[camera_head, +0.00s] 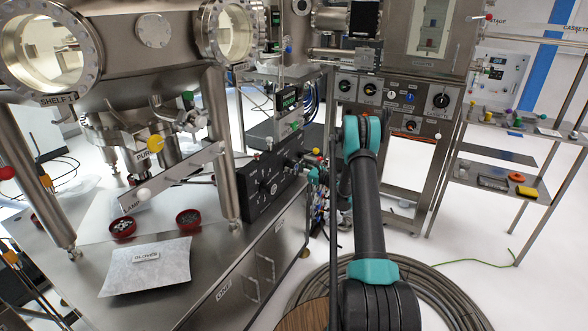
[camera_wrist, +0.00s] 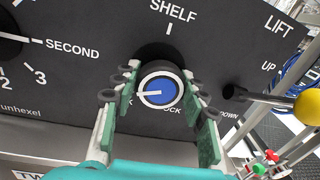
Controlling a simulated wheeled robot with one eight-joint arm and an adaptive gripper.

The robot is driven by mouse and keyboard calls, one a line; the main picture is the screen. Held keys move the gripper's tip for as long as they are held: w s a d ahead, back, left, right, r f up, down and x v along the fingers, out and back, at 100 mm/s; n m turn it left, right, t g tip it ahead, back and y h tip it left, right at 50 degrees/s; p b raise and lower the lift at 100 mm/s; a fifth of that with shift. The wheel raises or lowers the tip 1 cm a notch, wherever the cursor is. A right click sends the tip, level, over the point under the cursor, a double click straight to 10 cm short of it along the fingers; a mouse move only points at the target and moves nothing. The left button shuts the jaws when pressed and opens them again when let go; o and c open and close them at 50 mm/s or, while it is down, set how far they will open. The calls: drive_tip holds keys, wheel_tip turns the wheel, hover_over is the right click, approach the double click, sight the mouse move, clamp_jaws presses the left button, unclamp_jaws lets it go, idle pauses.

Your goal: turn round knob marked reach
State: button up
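A round knob with a blue face, a white pointer line and a pale ring (camera_wrist: 160,92) sits on a black panel (camera_wrist: 80,85) in the wrist view. The word SHELF is printed above it. Letters below it are partly covered by my fingers, and I cannot read the word reach. The pointer lies towards the left. My gripper (camera_wrist: 162,88) has one finger on each side of the knob, with narrow gaps apparently left between fingers and knob. In the head view my gripper (camera_head: 316,174) is at the right end of the black control box (camera_head: 262,190).
A lever with a yellow ball (camera_wrist: 307,107), marked LIFT, sticks out close to my right finger. A black dial marked SECOND (camera_wrist: 12,40) is at the left. The control box stands on a steel bench (camera_head: 190,290) with red bowls (camera_head: 188,219).

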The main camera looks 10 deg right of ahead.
drive_tip(key=c, duration=0.4)
drive_tip(key=n, duration=0.3)
drive_tip(key=shift+n, duration=0.3)
drive_tip(key=shift+n+y, duration=0.3)
drive_tip(key=shift+n, duration=1.8)
drive_tip(key=o, duration=1.2)
